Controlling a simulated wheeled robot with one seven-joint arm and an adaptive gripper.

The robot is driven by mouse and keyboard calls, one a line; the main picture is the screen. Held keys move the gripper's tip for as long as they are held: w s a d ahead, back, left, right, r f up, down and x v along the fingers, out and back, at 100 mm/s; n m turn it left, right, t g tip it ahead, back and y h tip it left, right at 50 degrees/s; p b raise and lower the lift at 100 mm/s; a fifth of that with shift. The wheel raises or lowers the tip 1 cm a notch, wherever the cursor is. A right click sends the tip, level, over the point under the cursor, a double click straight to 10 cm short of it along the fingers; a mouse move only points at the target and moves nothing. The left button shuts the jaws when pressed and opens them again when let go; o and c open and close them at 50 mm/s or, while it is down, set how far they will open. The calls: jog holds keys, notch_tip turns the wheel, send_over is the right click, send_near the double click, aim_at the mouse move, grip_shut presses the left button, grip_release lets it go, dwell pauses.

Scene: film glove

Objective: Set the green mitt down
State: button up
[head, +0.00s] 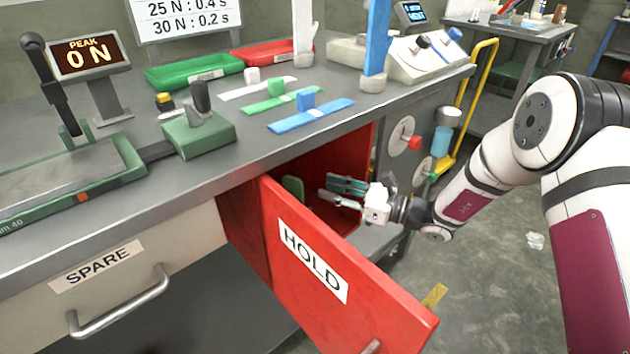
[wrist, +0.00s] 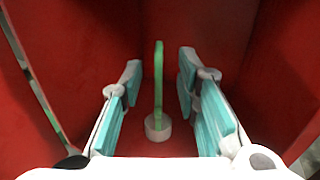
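The green mitt (wrist: 158,85) stands upright on a round white base inside the red HOLD compartment. The wrist view shows it as a thin edge between the two finger lines, with a gap on each side. In the head view only part of the green mitt (head: 293,187) shows above the open red door; its lower part is hidden. My gripper (head: 325,187) reaches into the compartment from the right, its fingertips a little short of the mitt. In the wrist view my gripper (wrist: 160,68) has its teal-padded fingers apart and holds nothing.
The red HOLD door (head: 355,280) stands open in front of the compartment. The grey counter (head: 230,165) is above it. White, green and blue strips (head: 310,115) lie on top, with upright white (head: 303,35) and blue (head: 377,45) pieces behind. Red walls flank my gripper.

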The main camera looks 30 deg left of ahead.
jog(key=shift+d, duration=0.65)
jog(key=s+d+r+n+g+h, duration=0.3)
jog(key=s+d+r+n, duration=0.35)
jog(key=s+r, duration=0.25)
jog(key=s+d+r+n+g+h, duration=0.2)
jog(key=s+d+r+n+h, duration=0.25)
jog(key=s+d+r, duration=0.35)
jog(key=s+d+n+t+h, duration=0.5)
jog(key=s+d+h, duration=0.5)
jog(key=s+d, duration=1.1)
jog(key=d+n, duration=0.1)
jog(key=d, duration=0.3)
jog(key=shift+f+n, duration=0.2)
jog(key=shift+n, duration=0.2)
jog(key=shift+s+h, duration=0.1)
jog(key=shift+h, duration=0.15)
